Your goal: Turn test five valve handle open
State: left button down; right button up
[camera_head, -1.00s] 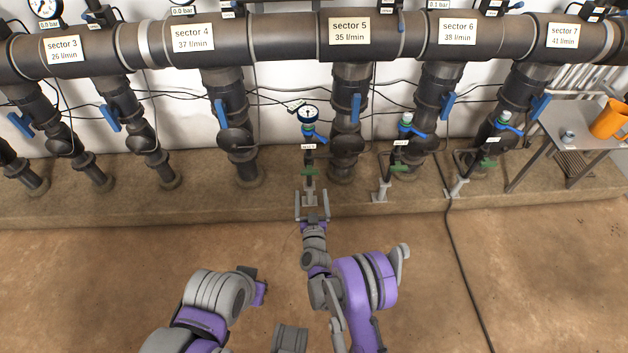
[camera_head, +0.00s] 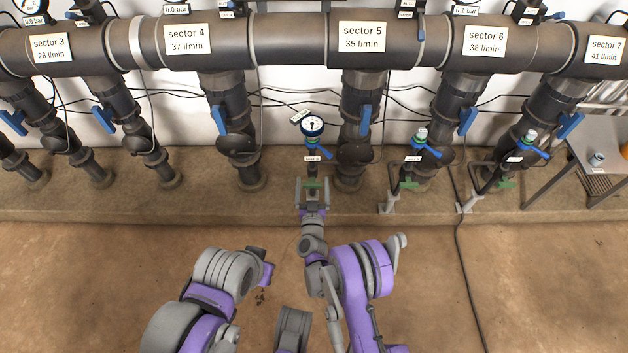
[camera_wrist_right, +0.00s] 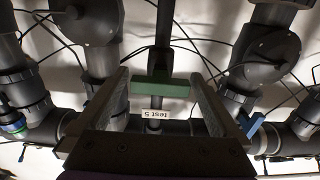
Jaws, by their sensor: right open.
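The test five valve handle is a small green bar (camera_head: 312,184) on a thin upright pipe below a round gauge (camera_head: 312,126), left of the sector 5 pipe. In the right wrist view the green handle (camera_wrist_right: 151,88) lies crosswise, with a "test 5" label (camera_wrist_right: 156,114) beside it. My right gripper (camera_head: 312,180) is open, its fingers one on each side of the handle in the picture. The wrist view shows the same open fingers (camera_wrist_right: 159,76) with a gap on both sides of the handle; contact is not visible. My left arm's end (camera_head: 264,268) is low over the floor, its jaws unclear.
Similar green handles (camera_head: 408,184) and (camera_head: 506,184) sit on the test pipes to the right. Blue valve levers (camera_head: 366,120) hang on the sector pipes. A concrete ledge (camera_head: 100,208) runs below. A metal table (camera_head: 590,150) stands at the right, and a dark hose (camera_head: 462,260) crosses the floor.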

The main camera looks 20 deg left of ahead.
jog(key=shift+s, duration=0.1)
jog(key=shift+c, duration=1)
jog(key=c, duration=1)
